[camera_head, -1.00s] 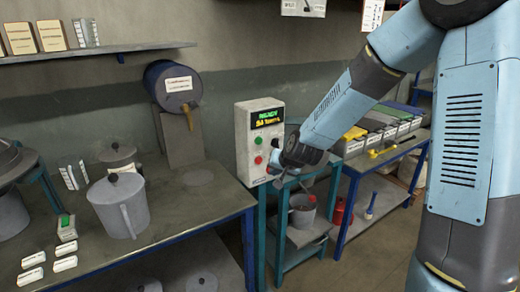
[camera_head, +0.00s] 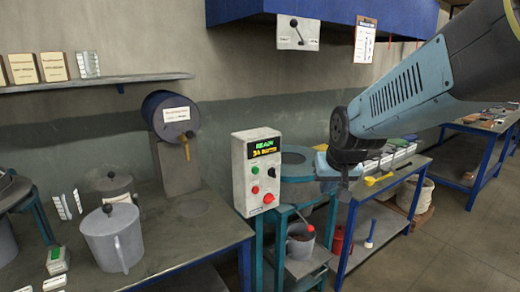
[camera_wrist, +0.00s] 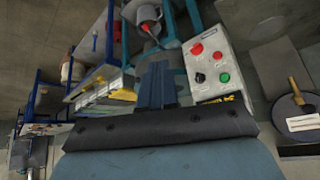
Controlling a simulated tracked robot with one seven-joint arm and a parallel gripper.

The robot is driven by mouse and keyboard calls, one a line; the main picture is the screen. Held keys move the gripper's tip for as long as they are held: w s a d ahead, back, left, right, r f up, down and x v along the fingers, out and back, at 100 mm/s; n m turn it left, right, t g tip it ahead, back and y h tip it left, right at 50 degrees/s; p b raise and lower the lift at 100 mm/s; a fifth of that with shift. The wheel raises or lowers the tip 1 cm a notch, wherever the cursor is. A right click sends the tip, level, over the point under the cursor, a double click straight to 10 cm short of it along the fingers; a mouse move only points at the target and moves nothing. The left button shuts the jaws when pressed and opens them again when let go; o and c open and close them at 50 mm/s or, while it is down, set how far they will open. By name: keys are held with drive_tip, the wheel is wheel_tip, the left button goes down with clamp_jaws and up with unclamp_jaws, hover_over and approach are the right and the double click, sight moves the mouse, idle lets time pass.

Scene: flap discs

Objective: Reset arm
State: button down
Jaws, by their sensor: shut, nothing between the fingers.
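My gripper (camera_wrist: 157,80) shows in the wrist view as a dark bar with narrow blue-grey fingers together and nothing between them. In the head view, my gripper (camera_head: 326,168) is partly hidden beneath the dark wrist joint. It hangs in the air to the right of the control box, apart from it as far as I can see. The grey control box (camera_head: 257,172) has a lit display with green and amber text, red and green buttons and a black knob. It also shows tilted in the wrist view (camera_wrist: 215,68).
A grey bench (camera_head: 170,225) at left holds a lidded jug (camera_head: 112,240). A blue drum (camera_head: 170,113) stands at its back. A teal stand (camera_head: 285,235) carries a grey pot (camera_head: 300,243). The bench at right holds bins and a yellow tool (camera_head: 378,179).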

drive_tip(key=s+d+r, duration=0.2)
drive_tip(key=s+d, duration=0.1)
drive_tip(key=s, duration=0.4)
drive_tip(key=s+d+r, duration=0.3)
drive_tip(key=s+d, duration=0.1)
drive_tip(key=s, duration=0.4)
drive_tip(key=shift+g+h, duration=0.3)
drive_tip(key=shift+g, duration=0.1)
drive_tip(key=shift+s, duration=0.1)
